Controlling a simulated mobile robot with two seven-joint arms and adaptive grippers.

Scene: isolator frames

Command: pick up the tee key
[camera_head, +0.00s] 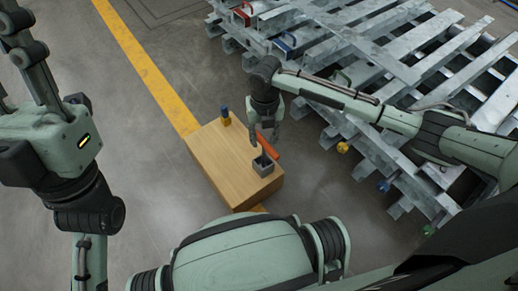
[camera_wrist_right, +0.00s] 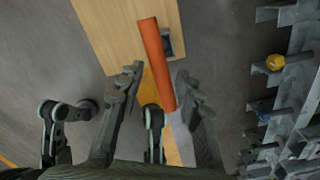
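The tee key (camera_head: 267,146) shows as an orange bar above a small grey holder (camera_head: 263,167) on a wooden box. Its shaft is hidden. In the right wrist view the orange bar (camera_wrist_right: 153,50) runs lengthwise between the fingers of my right gripper (camera_wrist_right: 158,73), with a gap on each side. That gripper is open. In the head view my right gripper (camera_head: 262,132) points down at the bar and hides part of it. My left gripper (camera_head: 40,110) is at the far left, away from the box. Its fingertips are not clear.
Metal racks (camera_head: 400,90) with coloured knobs fill the right side. A yellow floor line (camera_head: 145,65) runs behind the box.

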